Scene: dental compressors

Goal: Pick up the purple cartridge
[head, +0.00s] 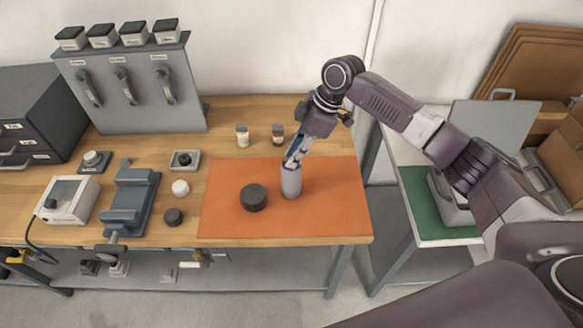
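The cartridge (291,183) is a light grey cylinder with a purple band near its top. It stands upright on the orange mat (330,215), right of a dark round puck. My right gripper (292,162) reaches down from above, with its fingertips at the cartridge's top. The fingers overlap the top and hide part of it. I cannot tell whether they are closed on it or only around it. My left gripper is not in view.
The dark puck (254,197) sits close left of the cartridge. Two small jars (243,136) (278,134) stand behind the mat. A blue-grey vise (131,200) and a white device (68,200) are at left. The mat's right part is clear.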

